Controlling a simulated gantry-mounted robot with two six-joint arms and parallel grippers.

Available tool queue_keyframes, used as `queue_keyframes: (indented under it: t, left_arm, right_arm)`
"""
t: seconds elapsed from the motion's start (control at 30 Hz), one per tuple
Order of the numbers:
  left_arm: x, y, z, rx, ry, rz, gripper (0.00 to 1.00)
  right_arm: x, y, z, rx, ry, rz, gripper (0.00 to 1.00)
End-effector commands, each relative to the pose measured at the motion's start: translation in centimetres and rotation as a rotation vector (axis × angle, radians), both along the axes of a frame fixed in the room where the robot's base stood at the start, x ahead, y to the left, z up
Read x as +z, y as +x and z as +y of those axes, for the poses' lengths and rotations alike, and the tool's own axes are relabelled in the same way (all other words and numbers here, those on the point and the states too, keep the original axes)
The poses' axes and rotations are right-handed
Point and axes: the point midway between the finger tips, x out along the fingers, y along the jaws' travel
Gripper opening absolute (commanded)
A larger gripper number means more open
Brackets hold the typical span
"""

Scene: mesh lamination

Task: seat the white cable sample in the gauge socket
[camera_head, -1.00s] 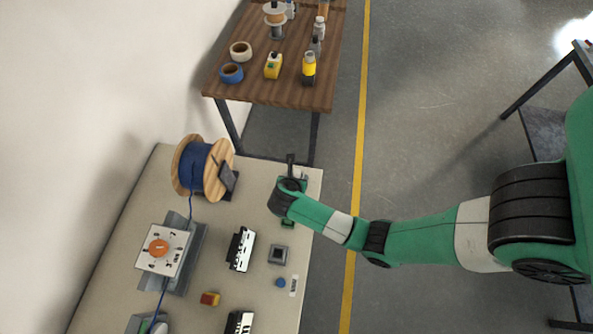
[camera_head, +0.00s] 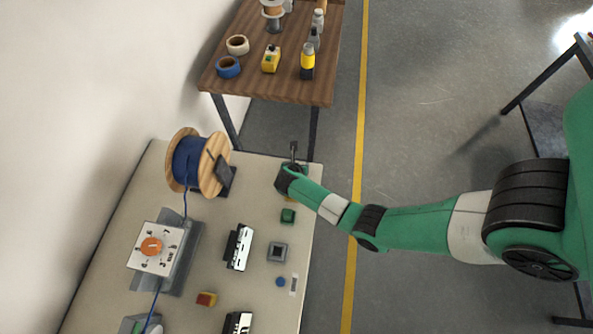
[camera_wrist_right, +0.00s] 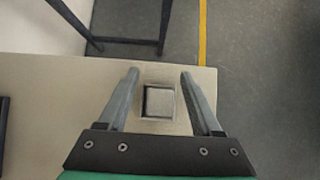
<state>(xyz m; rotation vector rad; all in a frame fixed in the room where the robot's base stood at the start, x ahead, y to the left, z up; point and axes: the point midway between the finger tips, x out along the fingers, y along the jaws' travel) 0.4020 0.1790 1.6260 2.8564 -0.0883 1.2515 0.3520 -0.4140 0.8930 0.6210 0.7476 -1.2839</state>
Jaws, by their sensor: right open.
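My right gripper (camera_head: 293,153) is over the far right end of the pale bench. In the right wrist view its two fingers (camera_wrist_right: 160,88) are open and apart. A grey square block in a pale frame (camera_wrist_right: 158,101) lies on the bench between them in that picture, with no visible contact. In the head view my wrist hides that spot. A grey square socket-like piece with a dark rim (camera_head: 277,252), possibly the gauge socket, sits nearer on the bench. I cannot make out the white cable sample for certain; a small white strip (camera_head: 294,284) lies near the right edge. My left gripper is out of view.
The bench (camera_head: 215,280) also holds a blue cable spool (camera_head: 188,162), a dial box (camera_head: 154,249), a green block (camera_head: 288,216), a black-and-white block (camera_head: 238,247), a blue knob (camera_head: 281,282) and a red-yellow block (camera_head: 206,299). A wooden table (camera_head: 270,90) stands beyond a gap.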

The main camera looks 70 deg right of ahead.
Motion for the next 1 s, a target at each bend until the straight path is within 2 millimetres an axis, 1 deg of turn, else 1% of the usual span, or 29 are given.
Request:
queue_keyframes:
  t: [0.03, 0.17, 0.2, 0.27, 0.3, 0.37, 0.4, 0.8, 0.9, 1.0]
  left_arm:
    - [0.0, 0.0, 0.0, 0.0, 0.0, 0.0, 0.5]
    - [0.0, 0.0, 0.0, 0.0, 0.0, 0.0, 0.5]
    - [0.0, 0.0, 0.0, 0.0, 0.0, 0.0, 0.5]
    - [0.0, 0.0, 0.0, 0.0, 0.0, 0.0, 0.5]
    - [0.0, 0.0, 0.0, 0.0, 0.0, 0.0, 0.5]
    - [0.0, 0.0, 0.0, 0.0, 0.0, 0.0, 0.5]
    - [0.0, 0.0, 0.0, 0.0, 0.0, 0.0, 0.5]
    - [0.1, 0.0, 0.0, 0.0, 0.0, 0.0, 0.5]
    - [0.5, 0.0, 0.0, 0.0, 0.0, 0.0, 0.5]
    - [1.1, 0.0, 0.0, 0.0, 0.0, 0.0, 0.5]
  right_arm:
    - [0.0, 0.0, 0.0, 0.0, 0.0, 0.0, 0.63]
    - [0.0, 0.0, 0.0, 0.0, 0.0, 0.0, 0.39]
    - [0.0, 0.0, 0.0, 0.0, 0.0, 0.0, 0.32]
    - [0.0, 0.0, 0.0, 0.0, 0.0, 0.0, 0.21]
    - [0.0, 0.0, 0.0, 0.0, 0.0, 0.0, 0.14]
    - [0.0, 0.0, 0.0, 0.0, 0.0, 0.0, 0.03]
    - [0.0, 0.0, 0.0, 0.0, 0.0, 0.0, 0.0]
    - [0.3, 0.0, 0.0, 0.0, 0.0, 0.0, 0.0]
    - [0.9, 0.0, 0.0, 0.0, -0.001, 0.0, 0.0]
    - [2.3, 0.0, 0.0, -0.001, -0.001, -0.002, 0.0]
